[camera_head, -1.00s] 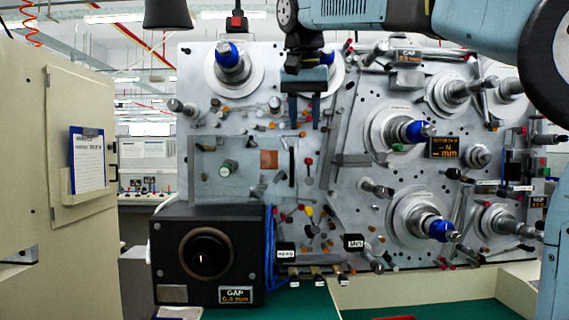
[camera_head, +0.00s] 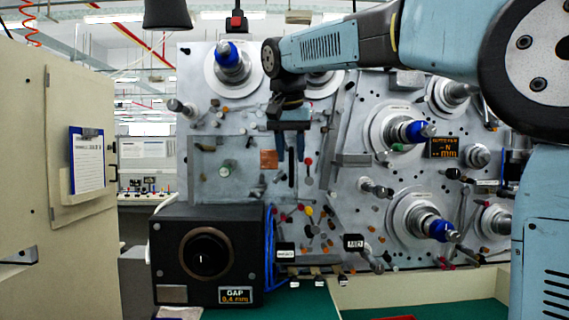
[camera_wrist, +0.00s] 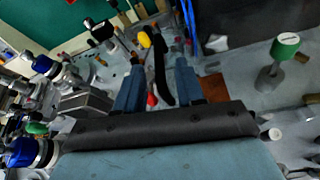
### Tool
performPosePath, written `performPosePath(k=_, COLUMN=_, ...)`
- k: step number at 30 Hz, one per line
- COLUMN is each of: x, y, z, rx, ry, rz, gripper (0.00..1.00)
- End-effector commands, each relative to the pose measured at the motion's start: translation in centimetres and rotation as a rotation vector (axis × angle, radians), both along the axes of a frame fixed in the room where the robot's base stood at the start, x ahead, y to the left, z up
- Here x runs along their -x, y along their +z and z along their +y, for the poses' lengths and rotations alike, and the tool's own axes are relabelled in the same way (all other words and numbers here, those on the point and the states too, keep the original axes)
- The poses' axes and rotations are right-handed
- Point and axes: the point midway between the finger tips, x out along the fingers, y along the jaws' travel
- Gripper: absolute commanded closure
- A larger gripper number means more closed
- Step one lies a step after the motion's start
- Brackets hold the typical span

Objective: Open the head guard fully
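My gripper (camera_head: 291,157) is open, with its fingers pointing at the machine panel. In the wrist view the fingers of my gripper (camera_wrist: 160,63) stand on either side of a black upright bar handle (camera_wrist: 160,80), with a gap visible on both sides. The handle also shows between and below the fingertips in the head view (camera_head: 291,174). The head guard seems to be the smoky see-through plate (camera_wrist: 258,72) beside this handle, in front of a green knob (camera_head: 225,168). I cannot tell its exact edges or how far it stands open.
Blue-tipped spindles (camera_head: 228,57) and (camera_head: 412,132) and several small pegs project from the panel around my gripper. A black gap-display box (camera_head: 208,255) stands below left. A cream cabinet (camera_head: 60,180) is at far left.

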Motion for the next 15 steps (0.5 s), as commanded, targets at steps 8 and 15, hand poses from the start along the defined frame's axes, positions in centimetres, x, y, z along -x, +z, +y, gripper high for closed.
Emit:
performPosePath(k=8, x=-1.0, y=-2.6, z=-0.2, rx=0.000, ry=0.000, rz=0.001, gripper=0.62)
performPosePath(k=15, x=-1.2, y=-3.0, z=-0.2, rx=-0.001, ry=0.000, rz=-0.001, gripper=0.62)
